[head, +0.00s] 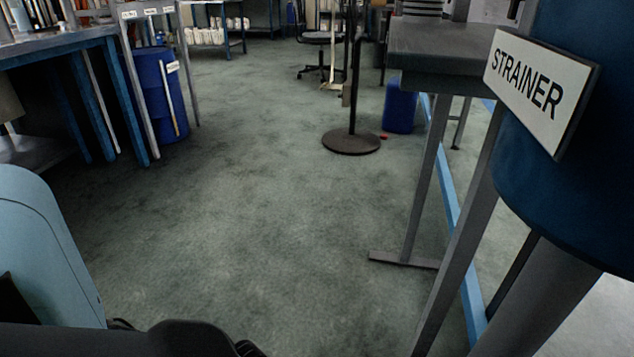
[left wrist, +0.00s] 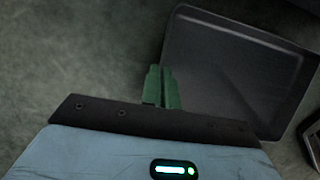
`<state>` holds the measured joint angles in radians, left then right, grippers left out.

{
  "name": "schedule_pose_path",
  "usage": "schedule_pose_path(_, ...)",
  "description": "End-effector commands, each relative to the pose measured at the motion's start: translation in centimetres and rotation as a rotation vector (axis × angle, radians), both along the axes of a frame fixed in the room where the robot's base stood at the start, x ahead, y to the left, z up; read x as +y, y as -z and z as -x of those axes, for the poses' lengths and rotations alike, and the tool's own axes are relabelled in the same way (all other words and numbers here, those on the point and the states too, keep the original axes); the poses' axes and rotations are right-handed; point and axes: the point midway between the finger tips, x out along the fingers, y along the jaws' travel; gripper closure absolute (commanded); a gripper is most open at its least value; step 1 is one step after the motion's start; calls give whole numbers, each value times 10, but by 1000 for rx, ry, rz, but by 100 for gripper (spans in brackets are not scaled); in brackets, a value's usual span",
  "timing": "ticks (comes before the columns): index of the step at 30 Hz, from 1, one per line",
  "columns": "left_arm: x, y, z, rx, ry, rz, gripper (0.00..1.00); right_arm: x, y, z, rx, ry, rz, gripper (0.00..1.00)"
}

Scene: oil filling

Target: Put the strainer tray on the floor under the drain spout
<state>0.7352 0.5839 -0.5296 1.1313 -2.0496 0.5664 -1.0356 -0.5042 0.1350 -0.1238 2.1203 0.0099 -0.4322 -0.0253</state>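In the left wrist view, a dark grey, shallow tray with a raised rim (left wrist: 235,65), which I take for the strainer tray, extends to the upper right. The two green fingertips of my left gripper (left wrist: 162,86) are close together at the tray's near left corner and look closed on its rim. The carpeted floor shows beyond; the tray's height above it cannot be told. The tray and left fingertips do not show in the head view. A large dark blue drum (head: 590,190) at the right carries a "STRAINER" sign (head: 541,88). No drain spout is visible. My right gripper is not visible.
Green-grey carpet (head: 240,210) lies open in the middle. A grey metal table leg (head: 425,185) with a foot stands left of the drum. A round black stand base (head: 351,142) is ahead. A blue barrel (head: 160,95) and blue bench (head: 80,50) are at left.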

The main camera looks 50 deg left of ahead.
Motion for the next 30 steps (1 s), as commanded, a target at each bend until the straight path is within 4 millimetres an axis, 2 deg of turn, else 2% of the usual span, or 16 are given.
schedule_pose_path(1,-1,9,-1,0,-1,1,100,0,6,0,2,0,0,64)
schedule_pose_path(4,0,16,-1,-1,0,0,100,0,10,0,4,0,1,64)
schedule_pose_path(20,0,22,-1,1,-1,1,100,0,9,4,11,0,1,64)
schedule_pose_path(25,0,22,-1,0,0,0,78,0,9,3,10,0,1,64)
schedule_pose_path(30,0,22,0,0,1,0,76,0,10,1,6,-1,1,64)
